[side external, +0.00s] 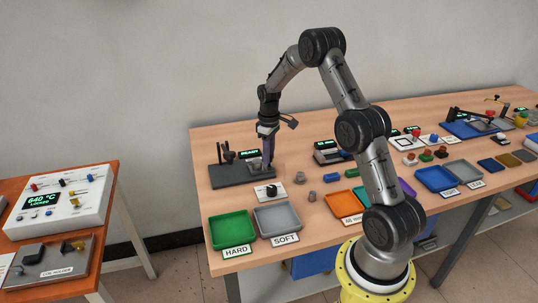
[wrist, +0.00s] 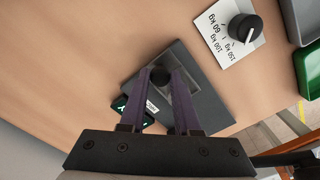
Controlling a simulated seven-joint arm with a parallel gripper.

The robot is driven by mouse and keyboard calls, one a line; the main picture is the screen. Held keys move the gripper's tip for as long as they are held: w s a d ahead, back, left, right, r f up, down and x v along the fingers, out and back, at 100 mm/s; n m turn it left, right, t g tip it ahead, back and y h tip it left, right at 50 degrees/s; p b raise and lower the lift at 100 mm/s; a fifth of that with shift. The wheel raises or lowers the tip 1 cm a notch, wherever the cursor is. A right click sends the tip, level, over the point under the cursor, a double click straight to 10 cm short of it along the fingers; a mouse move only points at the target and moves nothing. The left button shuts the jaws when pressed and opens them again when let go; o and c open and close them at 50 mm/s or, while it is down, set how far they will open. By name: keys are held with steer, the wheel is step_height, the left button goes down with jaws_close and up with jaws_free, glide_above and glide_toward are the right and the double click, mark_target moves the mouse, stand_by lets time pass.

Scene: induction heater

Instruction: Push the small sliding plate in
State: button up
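My gripper (side external: 267,166) points down over the right part of a dark device base (side external: 230,178) on the wooden table. In the wrist view, its two purple fingers (wrist: 162,76) stand apart over the same dark base (wrist: 205,100). A round black part (wrist: 158,75) shows between the fingertips; I cannot tell whether either finger touches it. The device's display (side external: 249,154) reads READY and is partly covered by the fingers in the wrist view. I cannot make out a small sliding plate for certain in either view; the gripper hides part of the device.
A dial with kg marks (side external: 271,191) stands in front of the device. Green (side external: 231,228) and grey (side external: 277,217) trays, labelled HARD and SOFT, lie near the front edge. A separate bench at left holds a white control box (side external: 62,207) and a coil holder (side external: 45,267).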

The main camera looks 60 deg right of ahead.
jaws_close()
stand_by(1.0)
